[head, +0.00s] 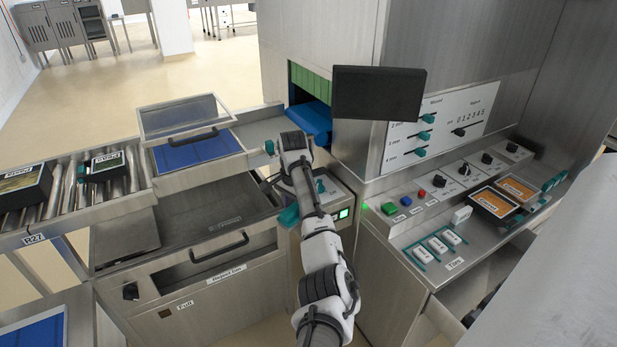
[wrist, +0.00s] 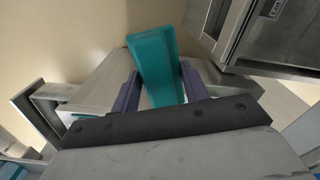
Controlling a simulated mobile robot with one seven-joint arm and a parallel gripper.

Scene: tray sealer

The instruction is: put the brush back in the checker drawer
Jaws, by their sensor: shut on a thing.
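A teal block-shaped thing, which I take to be the brush (wrist: 152,65), is between the two purple fingers of my gripper (wrist: 160,90) in the wrist view. The gripper is shut on it, and the thing points away from the hand, slightly tilted. In the head view, my arm hides most of the gripper, and a teal piece (head: 288,215) shows just left of the arm. A small metal unit with a green-lit display (head: 343,213) stands right behind the arm. I cannot tell for certain which part is the checker drawer; the arm covers part of that unit.
Left of my arm is a reject bin (head: 228,273) with a handled front. Beyond it are a clear-lidded blue tray station (head: 190,152) and a roller conveyor (head: 68,190) carrying packs. A dark screen (head: 378,93) overhangs the machine.

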